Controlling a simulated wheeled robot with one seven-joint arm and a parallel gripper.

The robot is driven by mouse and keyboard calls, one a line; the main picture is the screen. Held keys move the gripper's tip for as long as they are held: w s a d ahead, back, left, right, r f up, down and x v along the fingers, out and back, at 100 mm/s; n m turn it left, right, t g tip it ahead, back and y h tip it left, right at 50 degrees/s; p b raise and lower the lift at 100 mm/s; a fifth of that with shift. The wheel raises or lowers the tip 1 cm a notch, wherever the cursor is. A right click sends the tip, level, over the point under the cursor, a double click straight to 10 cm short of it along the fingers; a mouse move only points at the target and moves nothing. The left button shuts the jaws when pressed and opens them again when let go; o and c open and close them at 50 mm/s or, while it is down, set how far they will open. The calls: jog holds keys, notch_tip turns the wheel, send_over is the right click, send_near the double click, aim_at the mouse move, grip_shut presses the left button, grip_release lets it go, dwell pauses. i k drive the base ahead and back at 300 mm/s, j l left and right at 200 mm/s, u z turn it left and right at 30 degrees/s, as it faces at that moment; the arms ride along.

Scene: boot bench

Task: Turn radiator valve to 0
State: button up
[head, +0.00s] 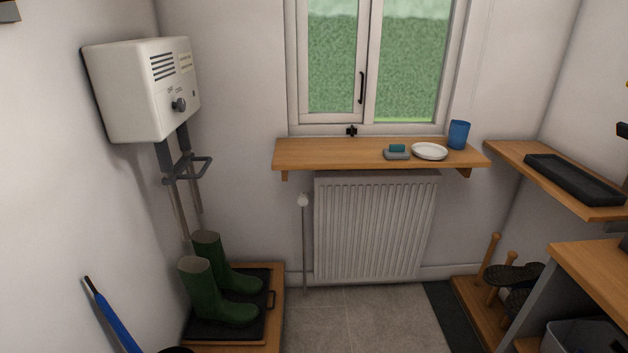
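The radiator (374,228) is a white ribbed panel on the back wall, under a wooden shelf. Its valve (303,200) is a small white round knob at the upper left of the radiator, on top of a thin vertical pipe (304,250). The valve's markings are too small to read. My gripper does not show clearly in the head view.
Green boots (198,290) stand on a black tray at left. A white wall box (130,95) hangs above. The grey floor (345,320) before the radiator is clear.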

aim_at(304, 198)
jog(key=i+u, duration=0.15)
jog(key=i, duration=0.3)
jog(key=i+l+u, duration=0.15)
jog(key=i, duration=0.35)
jog(key=i+l+u, duration=0.2)
jog(key=i, duration=0.25)
jog(key=i+l+u, duration=0.15)
jog(key=i, duration=0.3)
jog(key=i+l+u, duration=0.7)
jog(key=i+l, duration=0.1)
